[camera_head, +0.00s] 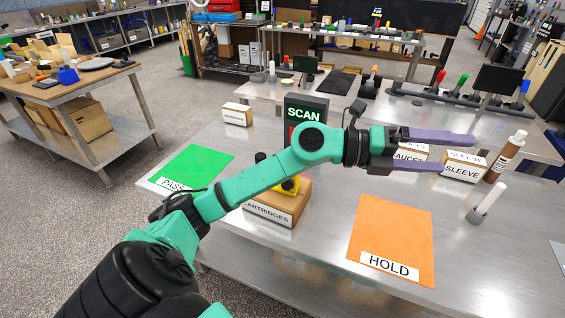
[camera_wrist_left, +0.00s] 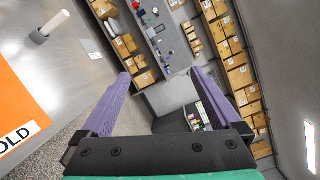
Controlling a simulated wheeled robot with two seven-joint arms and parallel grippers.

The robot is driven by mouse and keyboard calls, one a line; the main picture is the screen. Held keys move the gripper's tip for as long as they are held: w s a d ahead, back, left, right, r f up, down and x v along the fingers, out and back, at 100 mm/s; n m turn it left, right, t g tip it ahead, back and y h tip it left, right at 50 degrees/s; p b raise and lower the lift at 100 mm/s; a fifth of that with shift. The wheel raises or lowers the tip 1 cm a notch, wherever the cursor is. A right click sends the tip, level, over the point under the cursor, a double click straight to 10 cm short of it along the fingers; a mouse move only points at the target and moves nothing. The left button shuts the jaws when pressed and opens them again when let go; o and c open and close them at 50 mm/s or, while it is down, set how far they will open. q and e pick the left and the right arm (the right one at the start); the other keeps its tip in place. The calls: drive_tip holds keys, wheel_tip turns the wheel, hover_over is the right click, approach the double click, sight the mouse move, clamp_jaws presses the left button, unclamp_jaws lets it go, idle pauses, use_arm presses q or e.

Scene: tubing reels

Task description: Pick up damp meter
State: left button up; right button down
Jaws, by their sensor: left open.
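I cannot pick out the damp meter for certain. A yellow and black object (camera_head: 289,187) sits on top of the box labelled CARTRIDGES (camera_head: 277,206), mostly hidden behind my left forearm; I cannot tell what it is. My left gripper (camera_head: 455,152) is open and empty, its purple fingers pointing right above the far right part of the steel table (camera_head: 330,225). Its fingers also show spread apart in the left wrist view (camera_wrist_left: 160,82), with nothing between them. My right gripper is not in view.
An orange HOLD mat (camera_head: 392,232) lies bare at the front, and a green PASS mat (camera_head: 192,166) at the left. A SLEEVE box (camera_head: 463,168), a brown bottle (camera_head: 505,157) and a white rod in a grey base (camera_head: 486,203) stand at the right. A SCAN sign (camera_head: 303,112) stands behind my arm.

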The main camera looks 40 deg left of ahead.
use_arm(q)
drive_tip(key=a+f+m+g+y, duration=0.2)
drive_tip(key=a+f+g+y, duration=0.1)
drive_tip(key=a+f+y, duration=0.55)
drive_tip(key=s+a+r+n+g+y, duration=0.15)
drive_tip(key=a+y, duration=0.25)
drive_tip(key=a, duration=0.7)
drive_tip(key=s+a+n+g+y, duration=0.1)
drive_tip(key=s+a+n+y, duration=0.2)
drive_tip(key=a, duration=0.8)
drive_tip(key=shift+m+y, duration=0.45)
drive_tip(key=shift+y, duration=0.2)
drive_tip(key=x, duration=0.2)
drive_tip(key=p+x, duration=0.1)
drive_tip(key=x, duration=0.5)
drive_tip(key=shift+w+r+p, duration=0.15)
drive_tip(key=shift+w+p, duration=0.1)
drive_tip(key=shift+p, duration=0.05)
drive_tip(key=p+x, duration=0.1)
drive_tip(key=x, duration=0.3)
drive_tip(key=p+x, duration=0.1)
drive_tip(key=x, duration=0.1)
drive_tip(key=shift+s+p, duration=0.3)
drive_tip(key=shift+s, duration=0.05)
drive_tip(key=shift+w+f, duration=0.1)
drive_tip(key=shift+f, duration=0.15)
clamp_jaws()
